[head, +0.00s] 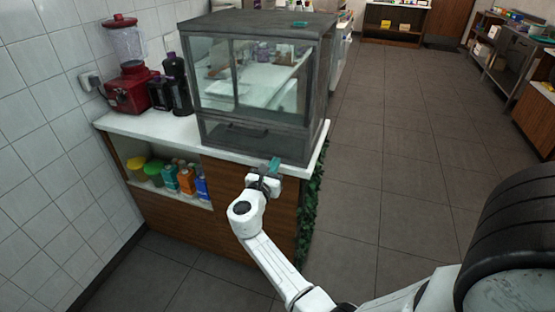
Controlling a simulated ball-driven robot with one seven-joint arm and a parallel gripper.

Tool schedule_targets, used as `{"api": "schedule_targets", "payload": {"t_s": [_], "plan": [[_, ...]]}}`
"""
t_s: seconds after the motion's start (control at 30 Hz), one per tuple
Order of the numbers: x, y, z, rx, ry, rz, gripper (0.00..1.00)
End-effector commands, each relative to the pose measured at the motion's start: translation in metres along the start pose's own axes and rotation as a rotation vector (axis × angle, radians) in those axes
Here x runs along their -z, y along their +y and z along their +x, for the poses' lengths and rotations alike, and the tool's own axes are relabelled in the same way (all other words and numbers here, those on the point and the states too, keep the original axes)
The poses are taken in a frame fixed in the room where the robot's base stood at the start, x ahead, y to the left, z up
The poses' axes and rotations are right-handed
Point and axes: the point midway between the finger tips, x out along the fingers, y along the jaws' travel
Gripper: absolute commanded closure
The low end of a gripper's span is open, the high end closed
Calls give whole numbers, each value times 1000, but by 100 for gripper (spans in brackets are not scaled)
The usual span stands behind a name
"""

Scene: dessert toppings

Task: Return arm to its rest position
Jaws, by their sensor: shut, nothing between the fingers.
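My white arm reaches from the lower right up toward the counter. My gripper (274,163) is at the arm's far end, by the front edge of the counter, just in front of the glass display case (255,140). Its dark and teal end part is small in this view. It is shut and I see nothing held in it.
The white counter (150,124) carries a red blender (131,85) and dark bottles (177,84) left of the case. Several coloured bottles (186,180) stand on the shelf below. Green leaves (309,215) hang at the counter's right end. Tiled floor (400,150) lies open to the right.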

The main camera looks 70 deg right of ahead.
Motion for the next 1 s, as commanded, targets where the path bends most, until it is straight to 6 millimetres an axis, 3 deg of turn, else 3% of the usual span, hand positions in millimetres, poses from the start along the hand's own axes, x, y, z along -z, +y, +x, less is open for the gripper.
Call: {"api": "schedule_targets", "payload": {"t_s": [0.1,0.3,0.77,0.87,1.0], "plan": [[1,2,-25,-7,0,0,100],[1,1,-52,-4,0,-1,100],[2,-2,-63,1,11,22,100],[10,-15,-70,20,67,138,100],[37,-46,-92,96,247,471,100]]}}
